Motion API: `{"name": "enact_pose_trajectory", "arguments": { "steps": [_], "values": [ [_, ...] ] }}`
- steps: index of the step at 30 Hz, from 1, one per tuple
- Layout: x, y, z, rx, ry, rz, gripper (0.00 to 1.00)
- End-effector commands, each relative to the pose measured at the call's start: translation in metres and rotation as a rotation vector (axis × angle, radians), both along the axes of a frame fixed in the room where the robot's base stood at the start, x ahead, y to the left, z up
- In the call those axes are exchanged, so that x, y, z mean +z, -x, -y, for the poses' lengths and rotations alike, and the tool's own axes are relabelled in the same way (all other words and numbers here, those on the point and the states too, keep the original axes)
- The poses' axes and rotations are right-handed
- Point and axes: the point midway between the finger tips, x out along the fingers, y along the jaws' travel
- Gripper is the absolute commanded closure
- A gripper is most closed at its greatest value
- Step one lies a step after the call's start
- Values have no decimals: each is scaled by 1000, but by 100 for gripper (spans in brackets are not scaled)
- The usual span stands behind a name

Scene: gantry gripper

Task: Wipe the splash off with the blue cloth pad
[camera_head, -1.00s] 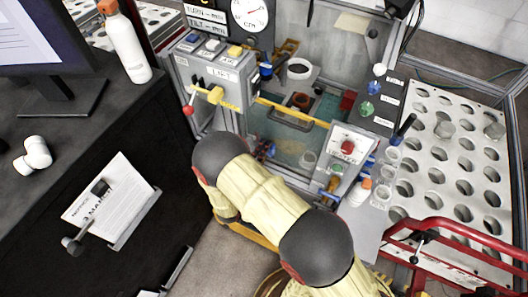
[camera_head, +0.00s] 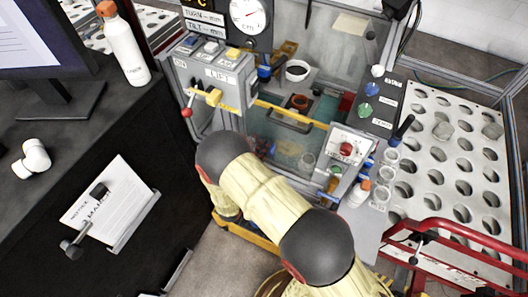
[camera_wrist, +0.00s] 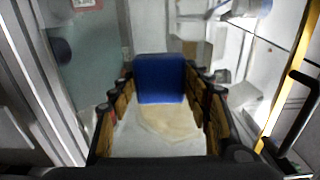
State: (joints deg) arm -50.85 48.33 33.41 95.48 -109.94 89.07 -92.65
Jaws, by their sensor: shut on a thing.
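The blue cloth pad (camera_wrist: 160,80) is between the two fingers of my gripper (camera_wrist: 158,92) in the wrist view, and the gripper is shut on it. The splash (camera_wrist: 168,122) is a pale tan, rounded patch on the light surface beyond the fingers. It lies just below the pad in the picture, and the pad covers part of that area. I cannot tell whether the pad touches the surface. In the head view my arm hides the gripper, the pad and the splash.
A control box with a yellow handle (camera_head: 213,97) stands left of the enclosure opening, and a red-button panel (camera_head: 346,150) stands right. A yellow bar (camera_head: 290,116) crosses the front.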

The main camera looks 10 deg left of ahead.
Motion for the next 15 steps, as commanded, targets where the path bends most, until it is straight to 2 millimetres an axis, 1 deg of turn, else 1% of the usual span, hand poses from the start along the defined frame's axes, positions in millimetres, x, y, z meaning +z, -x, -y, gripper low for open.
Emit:
{"name": "enact_pose_trajectory", "arguments": {
  "steps": [7,11,15],
  "values": [
    [0,-4,2,-2,0,0,72],
    [0,-4,3,-1,1,0,72],
    [1,-1,10,-2,2,-2,72]
  ]
}}
